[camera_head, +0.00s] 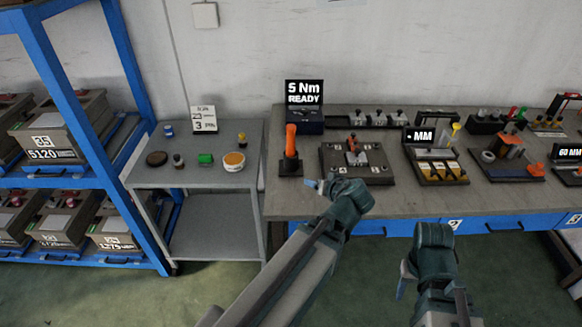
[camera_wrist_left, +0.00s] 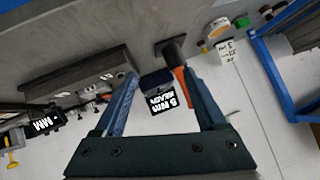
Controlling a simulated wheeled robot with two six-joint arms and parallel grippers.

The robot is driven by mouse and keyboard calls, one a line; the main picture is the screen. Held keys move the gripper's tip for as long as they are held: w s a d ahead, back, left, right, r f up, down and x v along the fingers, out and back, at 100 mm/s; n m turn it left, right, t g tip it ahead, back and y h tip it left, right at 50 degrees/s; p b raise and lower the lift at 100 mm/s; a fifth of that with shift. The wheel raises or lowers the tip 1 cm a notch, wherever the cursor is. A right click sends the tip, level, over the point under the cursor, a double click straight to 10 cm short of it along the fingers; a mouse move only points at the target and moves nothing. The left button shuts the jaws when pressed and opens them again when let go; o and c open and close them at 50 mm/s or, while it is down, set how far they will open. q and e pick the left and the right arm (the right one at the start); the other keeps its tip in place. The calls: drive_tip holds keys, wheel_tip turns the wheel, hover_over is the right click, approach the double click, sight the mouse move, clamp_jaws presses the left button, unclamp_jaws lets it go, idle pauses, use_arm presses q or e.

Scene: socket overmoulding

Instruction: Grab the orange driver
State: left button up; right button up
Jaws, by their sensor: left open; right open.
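The orange driver (camera_head: 291,142) stands upright in a dark base at the left end of the workbench (camera_head: 300,203), in front of the "5 Nm READY" display (camera_head: 304,98). In the left wrist view the driver (camera_wrist_left: 180,75) shows beyond the fingers, close to the right-hand finger, which partly covers it. My left gripper (camera_head: 319,185) is open and empty, in front and to the right of the driver, apart from it. It also shows in the left wrist view (camera_wrist_left: 164,88). My right gripper (camera_head: 402,281) is open and empty in front of the bench, its fingers partly hidden.
A fixture block (camera_head: 335,158) stands just right of the driver. Several more fixtures and trays line the bench to the right. A grey side table (camera_head: 212,139) with small items stands left, beside a blue rack (camera_head: 140,75). A gap separates side table and bench.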

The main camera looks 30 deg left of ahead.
use_arm(q)
drive_tip(key=w+a+n+t+y+b, duration=0.2)
drive_tip(key=w+a+t+b, duration=0.3)
drive_tip(key=a+b, duration=0.5)
drive_tip(key=shift+a+f+n+t+y+b, duration=0.2)
drive_tip(key=shift+a+n+t+y+b, duration=0.15)
drive_tip(key=shift+a+t+y, duration=0.4)
use_arm(e)
wheel_tip(320, 180, down, 14)
drive_tip(key=shift+r, duration=0.2)
use_arm(q)
drive_tip(key=shift+w+d, duration=0.1)
drive_tip(key=shift+w, duration=0.1)
